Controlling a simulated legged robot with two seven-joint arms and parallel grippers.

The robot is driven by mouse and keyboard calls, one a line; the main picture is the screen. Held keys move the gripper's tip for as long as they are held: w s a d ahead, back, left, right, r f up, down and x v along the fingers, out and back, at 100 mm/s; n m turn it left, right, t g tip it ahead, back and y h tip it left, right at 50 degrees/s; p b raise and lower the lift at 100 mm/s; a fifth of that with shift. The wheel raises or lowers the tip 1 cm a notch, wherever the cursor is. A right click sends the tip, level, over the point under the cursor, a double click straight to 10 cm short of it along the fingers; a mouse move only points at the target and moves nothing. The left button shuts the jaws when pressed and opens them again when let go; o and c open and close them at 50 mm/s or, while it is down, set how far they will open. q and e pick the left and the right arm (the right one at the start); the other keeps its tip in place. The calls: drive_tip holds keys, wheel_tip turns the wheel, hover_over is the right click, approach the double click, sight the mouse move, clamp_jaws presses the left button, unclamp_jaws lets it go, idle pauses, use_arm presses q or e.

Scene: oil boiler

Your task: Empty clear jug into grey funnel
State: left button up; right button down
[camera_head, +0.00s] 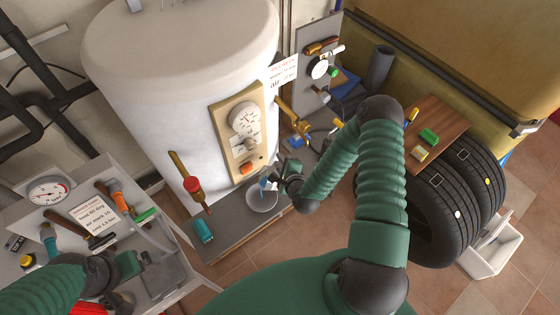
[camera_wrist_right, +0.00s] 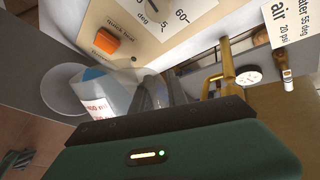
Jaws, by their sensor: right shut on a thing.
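The clear jug (camera_wrist_right: 108,92) has red print and blue liquid in it. In the right wrist view it is tilted toward the grey funnel (camera_wrist_right: 62,92), a pale round bowl shape beside it. In the head view the jug (camera_head: 266,184) shows small over the funnel (camera_head: 262,202), which sits by the boiler's base. My right gripper (camera_head: 282,183) is shut on the jug; its dark fingers also show in the right wrist view (camera_wrist_right: 168,90). Whether liquid is flowing out cannot be told. My left gripper (camera_head: 128,265) is over the left bench, its jaws too unclear to read.
The white boiler (camera_head: 165,75) with its gauge panel (camera_head: 242,125) stands just behind the funnel. Tyres (camera_head: 440,215) under a wooden board (camera_head: 437,130) stand at right. The left bench holds gauges and tools.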

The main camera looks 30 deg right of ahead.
drive_tip(key=shift+a, duration=0.1)
idle(0.6)
drive_tip(key=shift+w+a, duration=0.15)
drive_tip(key=shift+a, duration=0.1)
drive_tip(key=shift+a+n+h, duration=0.1)
drive_tip(key=shift+n+h, duration=0.2)
idle(1.9)
drive_tip(key=shift+w+a+f+g, duration=0.15)
drive_tip(key=shift+a+g, duration=0.05)
drive_tip(key=shift+g, duration=0.1)
drive_tip(key=shift+a+n+p, duration=0.15)
drive_tip(key=shift+n+p, duration=0.15)
idle(1.2)
drive_tip(key=shift+w+a+h, duration=0.15)
drive_tip(key=shift+h, duration=0.15)
drive_tip(key=shift+a, duration=0.1)
idle(1.2)
drive_tip(key=shift+w+a+f+n, duration=0.1)
drive_tip(key=shift+w+a+n, duration=0.1)
drive_tip(key=shift+a+n, duration=0.15)
idle(1.1)
